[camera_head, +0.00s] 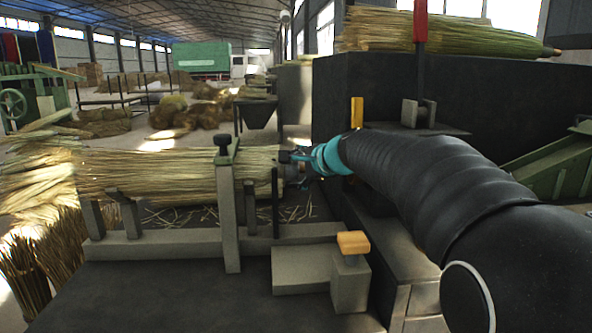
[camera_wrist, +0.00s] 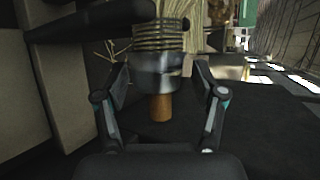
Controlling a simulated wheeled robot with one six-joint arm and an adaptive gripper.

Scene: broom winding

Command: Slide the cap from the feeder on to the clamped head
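The clamped broom head (camera_head: 170,177) is a straw bundle lying level under a clamp (camera_head: 228,195) in the head view. In the wrist view its wire-bound end (camera_wrist: 160,38) points toward my gripper. The grey metal cap (camera_wrist: 158,68) is at that bound end, with a brown wooden stub (camera_wrist: 160,107) sticking out toward me. My gripper (camera_wrist: 160,77) has one finger on each side of the cap. The fingertips are close to its sides, but whether they press on it is unclear. In the head view my gripper (camera_head: 292,160) is at the bundle's right end, its fingertips hard to make out.
A dark wall (camera_head: 450,100) with a straw bundle on top (camera_head: 440,32) rises behind my arm. Upright posts (camera_head: 125,210) flank the clamped head. Loose straw lies on the bench.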

